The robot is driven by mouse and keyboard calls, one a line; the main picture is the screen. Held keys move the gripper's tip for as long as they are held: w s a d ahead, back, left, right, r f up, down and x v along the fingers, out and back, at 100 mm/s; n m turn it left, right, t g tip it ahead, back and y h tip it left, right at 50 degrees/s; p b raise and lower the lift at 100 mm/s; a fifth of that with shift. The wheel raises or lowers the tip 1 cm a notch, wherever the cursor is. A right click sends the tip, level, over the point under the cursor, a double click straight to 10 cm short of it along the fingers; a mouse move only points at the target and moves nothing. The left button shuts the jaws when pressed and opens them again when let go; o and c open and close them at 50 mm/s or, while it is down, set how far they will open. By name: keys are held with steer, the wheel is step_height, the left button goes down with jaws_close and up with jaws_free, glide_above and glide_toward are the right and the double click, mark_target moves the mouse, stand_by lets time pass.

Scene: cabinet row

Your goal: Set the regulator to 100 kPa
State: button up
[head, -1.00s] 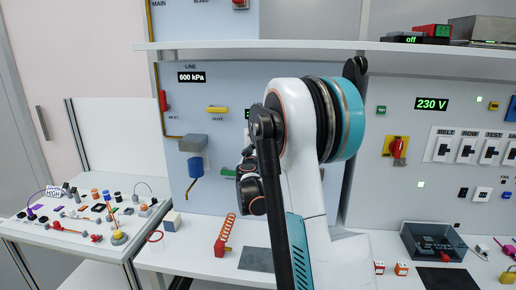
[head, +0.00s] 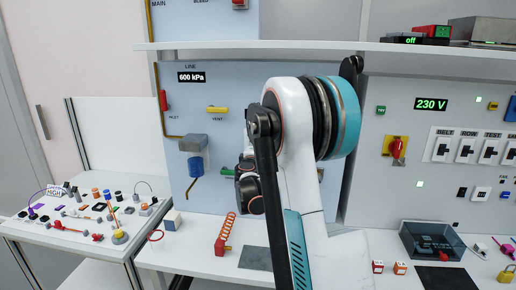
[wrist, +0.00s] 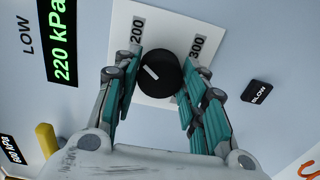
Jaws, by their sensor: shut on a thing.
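The regulator knob (wrist: 160,76) is round and black with a white pointer line, on a white scale plate (wrist: 150,22). The labels 200 and 300 show on the plate; other marks are hidden or out of frame. The pointer slants toward the 200 side. The green display (wrist: 62,42) beside LOW reads 220 kPa. My gripper (wrist: 161,70) has its teal-padded fingers on both sides of the knob, shut on it. In the head view my arm hides the knob and the gripper.
A black BLOW button (wrist: 257,92) lies right of the knob. A yellow vent handle (head: 217,109) and a LINE display (head: 191,77) reading 600 kPa are on the panel. A shelf (head: 300,45) runs above.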

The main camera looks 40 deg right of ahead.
steer(key=shift+n, duration=7.6)
steer(key=shift+f+h, duration=0.1)
steer(key=shift+h, duration=0.2)
steer(key=o, duration=1.1)
steer(key=shift+c, duration=0.2)
steer(key=shift+a, duration=0.1)
steer(key=v, duration=1.2)
